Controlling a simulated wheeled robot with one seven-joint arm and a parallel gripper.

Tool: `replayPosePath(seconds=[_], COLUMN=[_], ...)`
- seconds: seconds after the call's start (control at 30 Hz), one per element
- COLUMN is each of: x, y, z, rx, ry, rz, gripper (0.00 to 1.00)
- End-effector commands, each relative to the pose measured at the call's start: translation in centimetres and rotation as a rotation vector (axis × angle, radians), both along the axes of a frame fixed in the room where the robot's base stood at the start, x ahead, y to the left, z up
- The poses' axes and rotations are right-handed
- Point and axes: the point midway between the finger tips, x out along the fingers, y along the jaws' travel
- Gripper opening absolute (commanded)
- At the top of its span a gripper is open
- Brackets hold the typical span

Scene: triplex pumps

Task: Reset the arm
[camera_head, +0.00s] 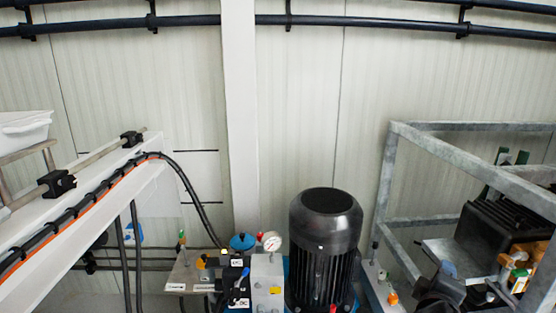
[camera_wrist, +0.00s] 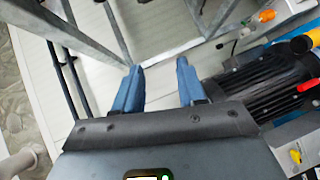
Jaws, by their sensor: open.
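My gripper (camera_wrist: 159,68) shows in the wrist view with its two blue fingers apart and nothing between them. Pale floor or panel and a grey metal frame (camera_wrist: 168,42) show beyond the fingertips. A black finned motor (camera_wrist: 265,88) lies to the right of the fingers in that view; I cannot tell how far it is from them. I cannot make out my gripper for sure in the head view.
In the head view a black motor (camera_head: 325,222) stands at the centre beside a pressure gauge (camera_head: 271,241) and small valves. A galvanised frame (camera_head: 455,160) stands at right, a white beam with cables (camera_head: 95,205) at left. Dark pipes (camera_head: 350,21) cross the upper wall.

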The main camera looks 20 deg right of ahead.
Motion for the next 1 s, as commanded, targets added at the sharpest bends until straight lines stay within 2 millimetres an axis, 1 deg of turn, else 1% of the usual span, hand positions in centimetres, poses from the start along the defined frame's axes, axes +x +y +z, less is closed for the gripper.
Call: replayPosePath(seconds=[0.03,0.1,0.17,0.2,0.27,0.33,0.47,0.5,0.57,0.6,0.67,0.7,0.77,0.8,0.9,1.0], x=[-1.4,-3.0,-4.7,-5.8,-7.6,-9.8,-14.1,-15.5,-17.6,-19.0,-21.0,-22.4,-24.4,-25.7,-28.9,-31.5], y=[1.6,3.9,5.7,7.0,8.8,10.9,14.6,15.6,17.1,18.0,19.3,20.0,21.1,21.7,23.0,23.7], z=[-1.7,-3.5,-4.9,-5.7,-6.6,-7.5,-8.2,-8.2,-8.0,-7.7,-7.2,-6.7,-5.8,-5.2,-3.2,-1.0], rx=[0.037,0.097,0.152,0.19,0.25,0.322,0.465,0.512,0.581,0.627,0.698,0.745,0.816,0.864,0.979,1.083], ry=[-0.005,-0.027,-0.048,-0.061,-0.083,-0.109,-0.163,-0.181,-0.207,-0.227,-0.256,-0.274,-0.307,-0.329,-0.385,-0.44], rz=[0.05,0.12,0.174,0.209,0.258,0.31,0.391,0.411,0.437,0.453,0.472,0.481,0.493,0.496,0.499,0.489], gripper=[0.4,0.4,0.4,0.4,0.4,0.4,0.4,0.4,0.4,0.4,0.4,0.4,0.4,0.4,0.4,0.4])
